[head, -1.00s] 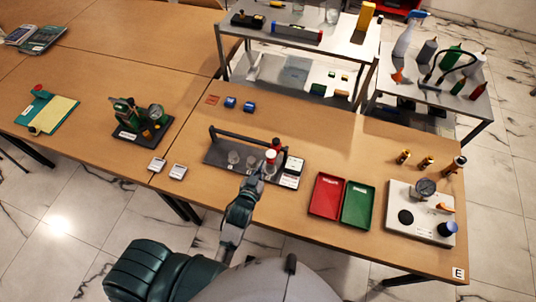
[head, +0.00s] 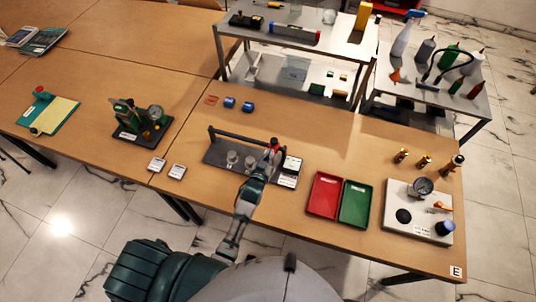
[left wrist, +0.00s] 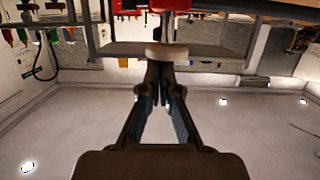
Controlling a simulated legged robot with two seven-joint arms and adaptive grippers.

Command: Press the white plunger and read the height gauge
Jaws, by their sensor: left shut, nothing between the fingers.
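The gauge rig (head: 225,157) stands on the table, with a dark base, a raised bar, clear cylinders and a red part (head: 274,143). My left gripper (head: 267,157) is shut and empty, in front of the rig's right part, just below the red part in the picture. In the left wrist view the shut fingertips (left wrist: 160,72) meet the edge of a white disc, likely the white plunger (left wrist: 167,51), under a red part (left wrist: 168,6). Whether they touch is unclear. In the head view my gripper hides the plunger. A display block (head: 290,170) sits right of it; its reading is too small.
A red tray (head: 324,194) and a green tray (head: 356,203) lie right of the rig. A white panel with a dial (head: 422,187) stands at the far right. A green device (head: 125,113) stands left.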

